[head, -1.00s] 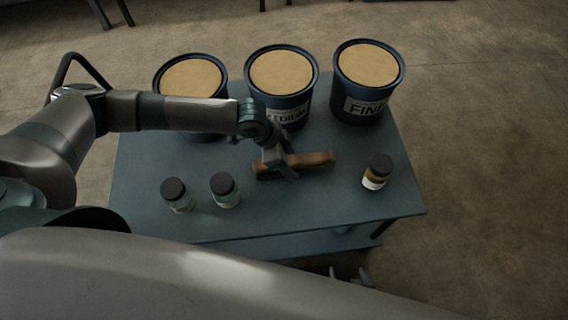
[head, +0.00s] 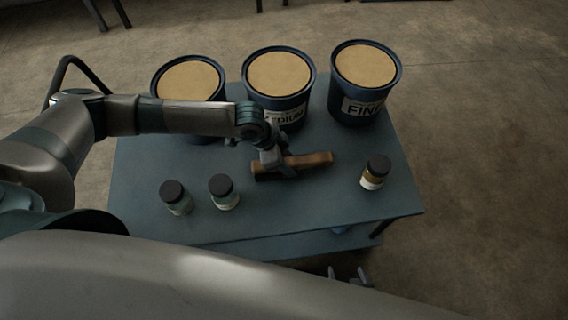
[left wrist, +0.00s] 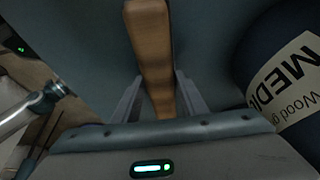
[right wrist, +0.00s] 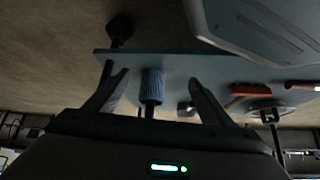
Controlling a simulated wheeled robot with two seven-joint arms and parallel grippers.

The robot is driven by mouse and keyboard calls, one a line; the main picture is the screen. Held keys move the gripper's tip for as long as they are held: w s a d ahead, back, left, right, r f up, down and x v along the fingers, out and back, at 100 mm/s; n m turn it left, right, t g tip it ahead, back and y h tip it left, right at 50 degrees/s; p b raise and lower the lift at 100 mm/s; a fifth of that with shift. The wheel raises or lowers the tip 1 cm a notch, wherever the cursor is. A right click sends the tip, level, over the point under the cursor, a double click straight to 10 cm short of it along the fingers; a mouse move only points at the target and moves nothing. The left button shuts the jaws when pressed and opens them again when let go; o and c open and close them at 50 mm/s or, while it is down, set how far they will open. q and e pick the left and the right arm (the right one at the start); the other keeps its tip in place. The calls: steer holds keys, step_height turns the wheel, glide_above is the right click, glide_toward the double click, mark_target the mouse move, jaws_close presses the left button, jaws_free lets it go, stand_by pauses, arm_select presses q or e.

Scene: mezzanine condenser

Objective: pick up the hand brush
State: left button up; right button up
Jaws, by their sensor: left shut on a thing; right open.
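The hand brush (head: 308,160) has a long brown wooden back and lies crosswise over the middle of the blue-grey table. My left gripper (head: 277,166) comes down from above and is shut on the brush near its left half. In the left wrist view the brush (left wrist: 150,45) runs between the two fingers. Its underside is hidden, and I cannot tell whether it touches the table. My right gripper (head: 349,277) is low by the table's front edge, open and empty; its spread fingers also show in the right wrist view (right wrist: 160,88).
Three blue tubs with tan lids, one marked FINE (head: 366,80) and one MEDIUM (head: 279,82), stand along the back. The right wrist view shows a blue ribbed cylinder (right wrist: 152,82) and a red item (right wrist: 250,90).

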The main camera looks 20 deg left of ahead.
mark_target(296, 162)
steer(key=shift+f, duration=0.1)
arm_select(q)
steer(key=shift+r+b, duration=0.1)
steer(key=shift+b, duration=0.2)
steer(key=shift+r, duration=0.4)
steer(key=r, duration=0.4)
steer(key=shift+s+d+b, duration=0.15)
steer(key=shift+d+b, duration=0.2)
steer(key=s+d+r, duration=0.6)
steer(key=d, duration=0.3)
steer(key=shift+r+b, duration=0.3)
steer(key=shift+b, duration=0.15)
arm_select(e)
steer(key=shift+w+d+f+g, duration=0.15)
steer(key=shift+d+f+g, duration=0.25)
steer(key=shift+d+f, duration=0.15)
steer(key=shift+f, duration=0.1)
arm_select(q)
steer(key=shift+o, duration=1.4)
